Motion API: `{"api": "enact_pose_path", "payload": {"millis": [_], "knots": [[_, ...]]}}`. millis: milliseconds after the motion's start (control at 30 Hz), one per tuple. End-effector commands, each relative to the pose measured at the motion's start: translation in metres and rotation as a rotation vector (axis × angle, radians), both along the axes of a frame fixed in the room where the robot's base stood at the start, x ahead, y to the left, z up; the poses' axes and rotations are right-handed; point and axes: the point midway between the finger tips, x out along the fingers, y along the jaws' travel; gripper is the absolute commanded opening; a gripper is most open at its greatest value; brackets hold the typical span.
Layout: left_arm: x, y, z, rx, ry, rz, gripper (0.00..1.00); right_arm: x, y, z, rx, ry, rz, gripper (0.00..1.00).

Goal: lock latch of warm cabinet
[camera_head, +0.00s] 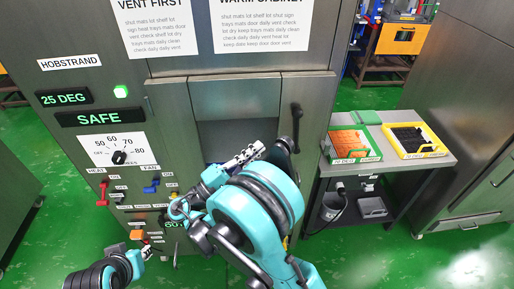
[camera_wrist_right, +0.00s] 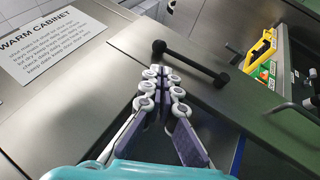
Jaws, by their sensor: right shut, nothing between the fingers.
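The warm cabinet (camera_head: 165,105) is a steel front with a printed sign (camera_head: 261,25), which also shows in the right wrist view (camera_wrist_right: 48,45). Its latch (camera_head: 296,125) is a black handle at the right edge of the front. In the right wrist view the latch (camera_wrist_right: 192,64) is a slanted black bar with a knob at its upper left end. My right gripper (camera_head: 258,149) is shut and empty, left of the latch. In the wrist view its fingertips (camera_wrist_right: 160,74) are just below the bar; contact is unclear. My left gripper (camera_head: 146,253) is low left, its jaws too small to read.
A side table (camera_head: 395,172) on the right holds a green tray (camera_head: 375,152) and a yellow tray (camera_head: 441,150). Left of the latch is a control panel with a dial (camera_head: 119,157), red and blue switches and a lit SAFE display (camera_head: 98,117). Green floor lies between the furniture.

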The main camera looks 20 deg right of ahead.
Motion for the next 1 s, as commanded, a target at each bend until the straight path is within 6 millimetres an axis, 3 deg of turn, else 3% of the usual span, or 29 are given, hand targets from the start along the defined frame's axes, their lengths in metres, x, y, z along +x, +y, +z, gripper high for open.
{"api": "enact_pose_path", "payload": {"millis": [300, 500, 1000], "knots": [[0.000, 0.000, -0.013, 0.000, 0.000, 0.000, 0.26, 0.017, -0.062, 0.025, 0.001, 0.001, -0.004, 0.00], [0.000, 0.000, -0.020, 0.000, 0.000, 0.000, 0.26, 0.025, -0.088, 0.036, 0.000, 0.000, -0.002, 0.00], [0.000, 0.000, -0.022, 0.000, 0.000, 0.000, 0.26, 0.029, -0.098, 0.042, 0.000, 0.000, 0.001, 0.00]]}}
